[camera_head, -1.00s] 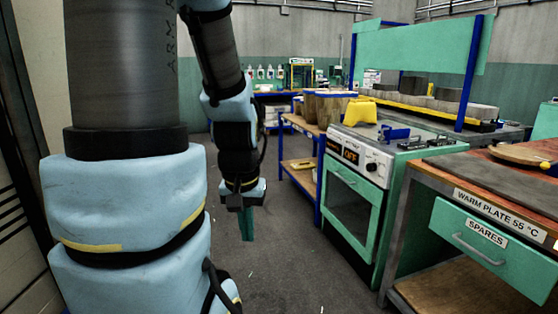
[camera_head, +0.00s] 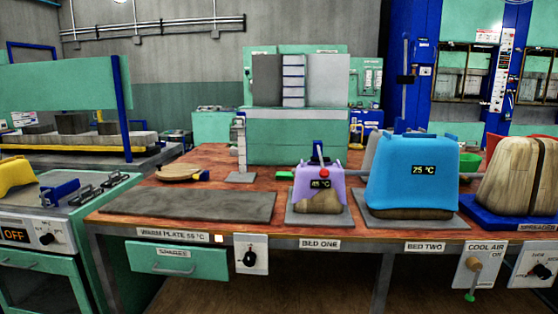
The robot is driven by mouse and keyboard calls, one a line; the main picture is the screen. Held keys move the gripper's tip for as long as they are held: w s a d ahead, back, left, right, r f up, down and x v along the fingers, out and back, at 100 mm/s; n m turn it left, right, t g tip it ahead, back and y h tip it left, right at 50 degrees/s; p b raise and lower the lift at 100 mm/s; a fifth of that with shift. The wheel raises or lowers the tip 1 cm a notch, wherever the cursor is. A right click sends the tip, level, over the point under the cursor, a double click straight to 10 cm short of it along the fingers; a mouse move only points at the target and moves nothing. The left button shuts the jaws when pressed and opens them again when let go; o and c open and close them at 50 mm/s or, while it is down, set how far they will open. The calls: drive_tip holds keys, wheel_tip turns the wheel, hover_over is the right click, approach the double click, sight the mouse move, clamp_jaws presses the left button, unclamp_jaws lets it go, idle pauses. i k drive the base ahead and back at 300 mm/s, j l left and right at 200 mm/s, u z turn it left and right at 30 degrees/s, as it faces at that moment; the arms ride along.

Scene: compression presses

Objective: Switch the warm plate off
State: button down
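The warm plate (camera_head: 195,203) is a flat dark grey slab on the left part of the wooden bench. Its label on the bench's front edge (camera_head: 173,234) reads "WARM PLATE 55 °C". A small orange-white lit lamp (camera_head: 218,238) sits just right of the label. Next to the lamp, a white switch panel (camera_head: 252,254) with a black rotary knob (camera_head: 249,259) hangs at the bench front. The markings on this panel are too small to read. My gripper and arm are out of view.
A green drawer labelled "SPARES" (camera_head: 176,260) is below the plate. A purple form (camera_head: 319,188) showing 45 °C and a blue form (camera_head: 411,172) showing 25 °C stand to the right. A cool-air panel (camera_head: 480,267) is further right. An oven (camera_head: 40,262) reading OFF is at left.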

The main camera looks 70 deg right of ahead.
sight(249, 260)
drive_tip(key=z, duration=1.9)
drive_tip(key=k+l, duration=0.1)
drive_tip(key=k, duration=0.3)
drive_tip(key=i, duration=1)
